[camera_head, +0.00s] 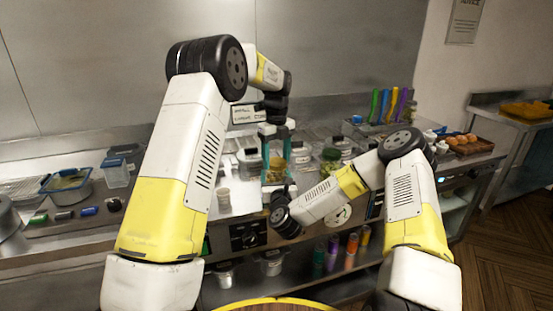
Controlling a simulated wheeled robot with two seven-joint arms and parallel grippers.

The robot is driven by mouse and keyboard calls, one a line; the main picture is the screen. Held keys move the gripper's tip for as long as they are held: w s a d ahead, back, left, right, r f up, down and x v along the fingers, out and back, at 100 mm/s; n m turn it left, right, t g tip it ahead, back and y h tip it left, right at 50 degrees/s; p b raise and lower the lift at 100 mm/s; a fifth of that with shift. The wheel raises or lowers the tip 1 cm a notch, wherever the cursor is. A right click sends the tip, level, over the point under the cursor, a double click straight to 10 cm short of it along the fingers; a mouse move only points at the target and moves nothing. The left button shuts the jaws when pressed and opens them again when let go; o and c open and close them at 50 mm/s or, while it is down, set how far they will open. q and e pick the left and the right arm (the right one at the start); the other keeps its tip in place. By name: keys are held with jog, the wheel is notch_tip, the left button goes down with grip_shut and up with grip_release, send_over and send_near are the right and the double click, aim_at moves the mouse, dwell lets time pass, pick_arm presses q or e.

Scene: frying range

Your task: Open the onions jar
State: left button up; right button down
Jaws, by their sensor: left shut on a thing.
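My left gripper (277,150) points down over the counter, with its teal fingers either side of a small clear jar with yellowish-brown contents (277,170). It is shut on this jar, which I take as the onions jar; no label is readable. I cannot tell whether the fingers grip its lid or its body. My right arm reaches in from the right, and its dark wrist ends just in front of and below the jar. The right gripper's fingers (279,196) are mostly hidden, so their opening is unclear.
A green-filled jar (330,161) and other clear containers stand right of the held jar. A small cup (223,197) stands to the left. A blue-rimmed tub (67,182) is at the far left. A shelf below holds pots.

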pick_arm(q)
jog(key=n, duration=0.4)
jog(key=shift+n, duration=0.3)
jog(key=n, duration=1.1)
jog(key=shift+r, duration=0.1)
jog(key=n, duration=0.6)
jog(key=shift+n, duration=0.3)
jog(key=n, duration=0.6)
jog(key=shift+n, duration=0.4)
jog(key=n, duration=0.6)
jog(key=shift+n, duration=0.4)
jog(key=n, duration=0.4)
jog(key=shift+n, duration=0.3)
jog(key=n, duration=1)
jog(key=shift+r+n, duration=0.1)
jog(key=shift+n, duration=0.3)
jog(key=shift+r, duration=0.15)
jog(key=shift+r, duration=0.95)
